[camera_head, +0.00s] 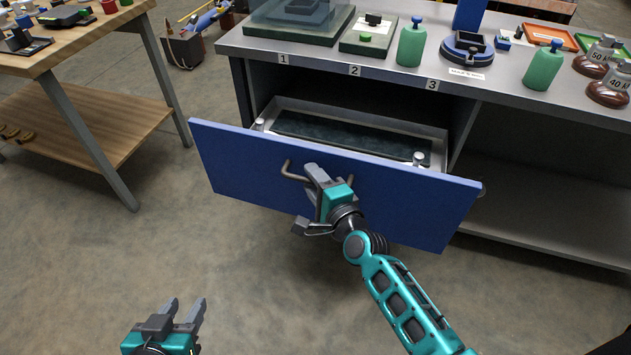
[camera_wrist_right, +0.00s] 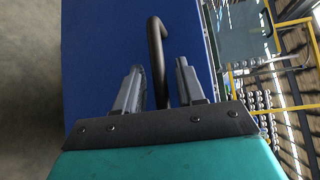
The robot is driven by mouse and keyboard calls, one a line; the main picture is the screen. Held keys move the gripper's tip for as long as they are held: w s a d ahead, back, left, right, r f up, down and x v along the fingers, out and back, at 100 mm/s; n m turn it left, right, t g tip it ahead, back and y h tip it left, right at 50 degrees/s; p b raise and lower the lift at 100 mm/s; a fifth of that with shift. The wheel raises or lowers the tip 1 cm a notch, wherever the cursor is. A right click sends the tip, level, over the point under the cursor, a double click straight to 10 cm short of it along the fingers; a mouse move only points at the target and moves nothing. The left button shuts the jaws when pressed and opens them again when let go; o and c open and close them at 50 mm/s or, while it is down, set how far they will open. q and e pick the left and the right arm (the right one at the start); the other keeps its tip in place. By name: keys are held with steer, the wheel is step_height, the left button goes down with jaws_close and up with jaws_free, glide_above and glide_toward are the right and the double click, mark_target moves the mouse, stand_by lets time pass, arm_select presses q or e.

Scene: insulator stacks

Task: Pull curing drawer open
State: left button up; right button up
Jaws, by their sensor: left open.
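The blue drawer (camera_head: 400,196) stands partly out from under the bench, and its tray (camera_head: 430,153) with a dark panel inside shows behind the front. Its bent grey handle (camera_head: 291,174) is on the front face. My right gripper (camera_head: 318,175) is at the handle. In the right wrist view the handle (camera_wrist_right: 156,50) runs between the two fingers of this gripper (camera_wrist_right: 160,85). The exact contact is hard to see. My left gripper (camera_head: 185,308) is open and empty above the floor, well in front of the drawer and to its left.
The bench top (camera_head: 390,75) carries green bottles (camera_head: 411,43), a blue round fixture (camera_head: 467,48) and brown weights (camera_head: 608,88). A wooden table (camera_head: 75,45) stands at the left. An open lower shelf (camera_head: 550,200) lies right of the drawer. The floor in front is clear.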

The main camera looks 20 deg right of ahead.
arm_select(q)
steer(key=shift+r+p, duration=0.9)
arm_select(e)
steer(key=v, duration=1.3)
arm_select(q)
steer(key=shift+y, duration=0.5)
steer(key=a+r+p, duration=0.1)
steer(key=p, duration=0.1)
steer(key=s+a+r+p, duration=0.1)
steer(key=r+p, duration=0.1)
steer(key=p, duration=0.1)
steer(key=a+r+p, duration=0.1)
steer(key=p, duration=0.2)
steer(key=shift+s+r, duration=0.15)
steer(key=shift+s, duration=0.15)
arm_select(e)
steer(key=s+d+n+g+h, duration=0.1)
steer(key=s+n+g, duration=0.4)
steer(key=n, duration=1.5)
steer(key=s+d, duration=0.1)
steer(key=s, duration=0.1)
steer(key=shift+s, duration=0.3)
arm_select(q)
steer(key=shift+d+p, duration=0.1)
steer(key=shift+p, duration=0.2)
arm_select(e)
steer(key=shift+r, duration=0.2)
steer(key=shift+d, duration=0.1)
